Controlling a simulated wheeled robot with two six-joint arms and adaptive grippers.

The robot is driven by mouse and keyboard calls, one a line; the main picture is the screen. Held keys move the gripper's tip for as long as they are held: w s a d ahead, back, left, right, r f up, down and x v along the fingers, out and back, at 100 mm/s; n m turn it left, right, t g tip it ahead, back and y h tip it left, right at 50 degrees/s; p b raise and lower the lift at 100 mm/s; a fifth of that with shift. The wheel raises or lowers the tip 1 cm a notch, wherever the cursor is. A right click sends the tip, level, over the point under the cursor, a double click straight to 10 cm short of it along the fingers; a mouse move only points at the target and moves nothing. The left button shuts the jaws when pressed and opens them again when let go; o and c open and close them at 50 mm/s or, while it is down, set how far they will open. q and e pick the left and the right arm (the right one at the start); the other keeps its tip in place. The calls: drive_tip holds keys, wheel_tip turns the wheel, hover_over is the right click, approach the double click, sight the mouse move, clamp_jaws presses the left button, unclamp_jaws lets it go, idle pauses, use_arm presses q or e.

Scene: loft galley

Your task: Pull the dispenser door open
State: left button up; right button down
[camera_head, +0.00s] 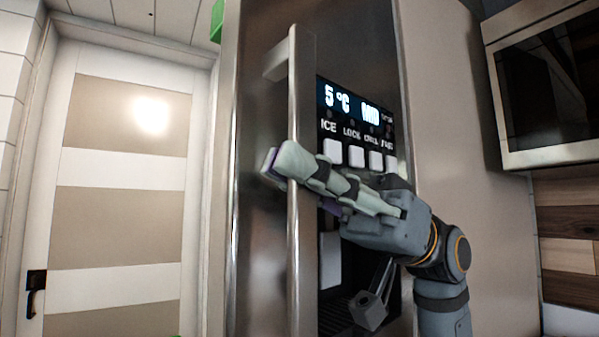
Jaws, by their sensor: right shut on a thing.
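The dispenser door (268,230) is a tall, dark, shiny metal front in the middle of the head view. Its long vertical bar handle (303,100) stands out from the door. A lit panel (352,105) to the right of the bar reads "5°C" and "MID" above several white buttons. My right gripper (279,165) reaches in from the lower right and is shut around the bar. Its near finger crosses in front of the bar and hides part of it. I see no clear gap at the door's edge. My left gripper is not in view.
A dark dispenser recess (340,300) lies below the panel, partly behind my right arm. A beige side panel (465,110) is right of the door. An oven-like appliance (550,85) is at the upper right. A striped room door (120,200) stands at the left.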

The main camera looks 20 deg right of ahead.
drive_tip(key=c, duration=1.4)
unclamp_jaws()
drive_tip(key=shift+d, duration=0.15)
drive_tip(key=v, duration=0.7)
drive_tip(key=shift+d, duration=0.2)
drive_tip(key=shift+f, duration=0.1)
